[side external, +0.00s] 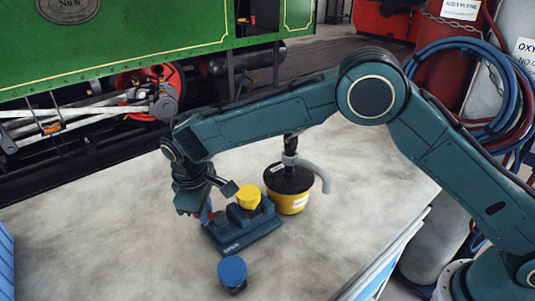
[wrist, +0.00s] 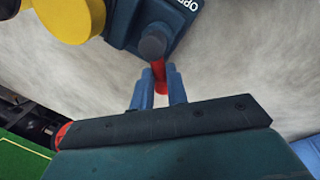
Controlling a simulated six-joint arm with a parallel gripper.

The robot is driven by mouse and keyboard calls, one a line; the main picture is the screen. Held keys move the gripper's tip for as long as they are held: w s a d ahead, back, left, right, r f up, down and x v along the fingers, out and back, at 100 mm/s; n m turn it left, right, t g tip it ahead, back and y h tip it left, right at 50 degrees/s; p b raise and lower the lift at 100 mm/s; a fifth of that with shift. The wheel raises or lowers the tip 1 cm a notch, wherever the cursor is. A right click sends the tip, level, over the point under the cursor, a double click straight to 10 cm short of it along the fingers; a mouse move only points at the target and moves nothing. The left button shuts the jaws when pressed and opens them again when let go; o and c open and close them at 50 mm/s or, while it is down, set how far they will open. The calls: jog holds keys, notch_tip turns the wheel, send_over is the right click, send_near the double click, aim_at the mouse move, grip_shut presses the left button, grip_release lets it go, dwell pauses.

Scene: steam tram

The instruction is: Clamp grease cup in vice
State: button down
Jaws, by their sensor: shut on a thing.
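The blue vice (side external: 245,232) stands on the pale bench; its body also shows at the top of the wrist view (wrist: 122,28). A yellow-topped cup (side external: 248,196) sits at the vice jaws, and its round yellow top shows in the wrist view (wrist: 75,14). Whether the jaws press on it I cannot tell. My gripper (wrist: 161,80) is at the left end of the vice, its two blue fingers shut on the red handle (wrist: 159,72) beside the dark round screw end (wrist: 153,42). In the side view my wrist partly hides the handle.
A blue-topped cup (side external: 232,270) stands apart in front of the vice. A yellow tub (side external: 290,203) with a dark top and a grey hooked tool stands close behind the vice at right. The bench (side external: 130,220) is clear at left. A green locomotive (side external: 130,40) stands behind.

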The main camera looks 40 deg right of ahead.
jog(key=c, duration=1.4)
grip_release()
jog(key=shift+r, duration=0.1)
jog(key=r, duration=0.4)
jog(key=s+a+r, duration=0.1)
jog(key=r, duration=0.4)
jog(key=a+r, duration=0.1)
jog(key=r, duration=0.3)
jog(key=shift+s+r, duration=0.2)
jog(key=shift+s, duration=0.2)
jog(key=shift+d, duration=0.1)
